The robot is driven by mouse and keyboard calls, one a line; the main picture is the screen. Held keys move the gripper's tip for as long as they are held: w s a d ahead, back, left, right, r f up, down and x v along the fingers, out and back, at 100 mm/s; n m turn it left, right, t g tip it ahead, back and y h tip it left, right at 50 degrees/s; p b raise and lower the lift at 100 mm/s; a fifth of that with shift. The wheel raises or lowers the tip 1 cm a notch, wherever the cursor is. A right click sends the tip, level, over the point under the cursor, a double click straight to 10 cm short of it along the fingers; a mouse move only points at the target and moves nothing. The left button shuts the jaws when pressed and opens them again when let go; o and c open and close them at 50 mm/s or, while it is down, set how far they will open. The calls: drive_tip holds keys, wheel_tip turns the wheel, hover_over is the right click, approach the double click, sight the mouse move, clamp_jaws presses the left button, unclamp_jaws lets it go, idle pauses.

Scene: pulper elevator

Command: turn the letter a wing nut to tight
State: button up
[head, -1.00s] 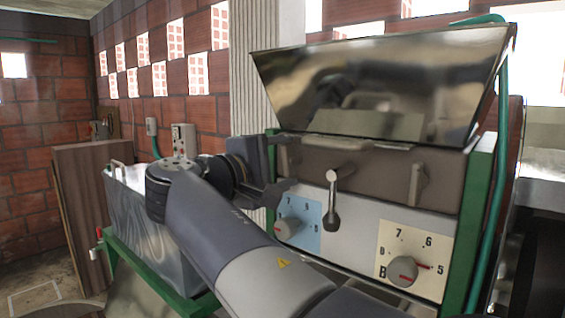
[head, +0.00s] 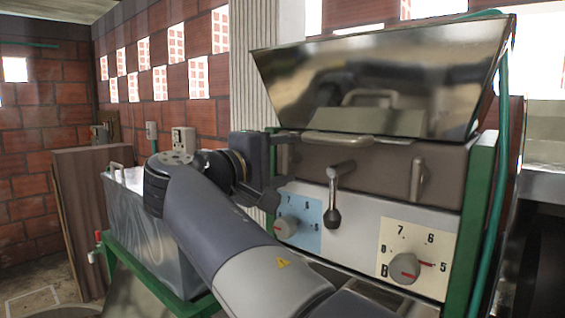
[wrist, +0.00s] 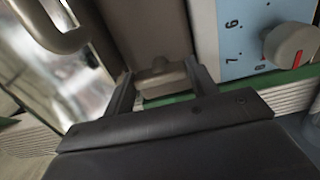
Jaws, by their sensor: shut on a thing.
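The left wing nut (wrist: 160,76) is a grey-brown piece on the brown panel above the blue dial plate, seen between my fingers in the wrist view. My gripper (wrist: 159,70) is shut on it, with one dark finger at each side. In the head view my gripper (head: 278,168) is at the left end of the brown panel (head: 375,175), and it mostly hides this wing nut. No letter on the nut can be read. A similar wing nut (head: 418,182) stands upright at the panel's right end.
Below the panel are a blue dial plate (head: 304,212) with a red-marked knob (head: 286,228) and a yellow dial plate (head: 428,240) marked B. A lever (head: 334,195) sticks out between them. A handle (head: 338,139) and a shiny hopper (head: 380,75) are above. A metal bin (head: 150,235) stands left.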

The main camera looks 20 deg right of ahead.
drive_tip(key=o, duration=1)
drive_tip(key=shift+r, duration=0.1)
